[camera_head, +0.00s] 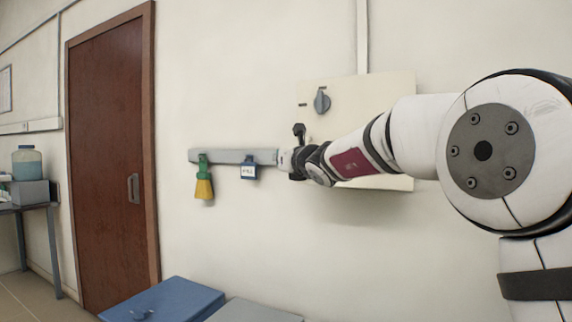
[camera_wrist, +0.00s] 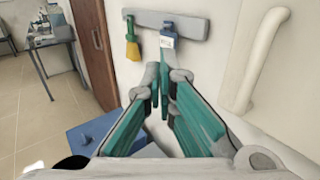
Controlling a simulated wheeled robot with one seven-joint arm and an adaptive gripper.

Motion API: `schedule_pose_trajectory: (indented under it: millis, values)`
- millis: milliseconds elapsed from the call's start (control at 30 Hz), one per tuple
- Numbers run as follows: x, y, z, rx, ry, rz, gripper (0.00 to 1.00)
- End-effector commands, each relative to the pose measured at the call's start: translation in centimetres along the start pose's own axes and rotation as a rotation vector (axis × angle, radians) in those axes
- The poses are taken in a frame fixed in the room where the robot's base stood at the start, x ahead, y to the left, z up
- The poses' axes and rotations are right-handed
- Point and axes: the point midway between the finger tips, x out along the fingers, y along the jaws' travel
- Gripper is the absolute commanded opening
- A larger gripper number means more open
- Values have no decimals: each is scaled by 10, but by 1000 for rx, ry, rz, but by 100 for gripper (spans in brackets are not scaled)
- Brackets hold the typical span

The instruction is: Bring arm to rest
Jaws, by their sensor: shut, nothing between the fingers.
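My arm (camera_head: 415,130) reaches left across the head view, stretched out in front of the pale wall. My gripper (camera_head: 298,152) is at its far end, by the right end of a grey wall rail (camera_head: 225,156). In the wrist view my gripper (camera_wrist: 165,95) shows its teal-padded fingers drawn together with nothing seen held between them. The rail also shows beyond the fingertips in the wrist view (camera_wrist: 185,25). I cannot tell whether the gripper touches the rail.
A panel with a dark rotary knob (camera_head: 321,100) is behind my arm. Blue-topped furniture (camera_head: 165,300) stands below. A brown door (camera_head: 110,160) and a side table (camera_head: 40,208) are left.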

Motion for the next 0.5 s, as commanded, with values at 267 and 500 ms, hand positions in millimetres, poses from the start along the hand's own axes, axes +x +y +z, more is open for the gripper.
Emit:
schedule_pose_trajectory:
  millis: [267,500]
  values:
    - [-26,34,-1,1,-1,2,0]
    - [-34,43,0,0,-1,2,0]
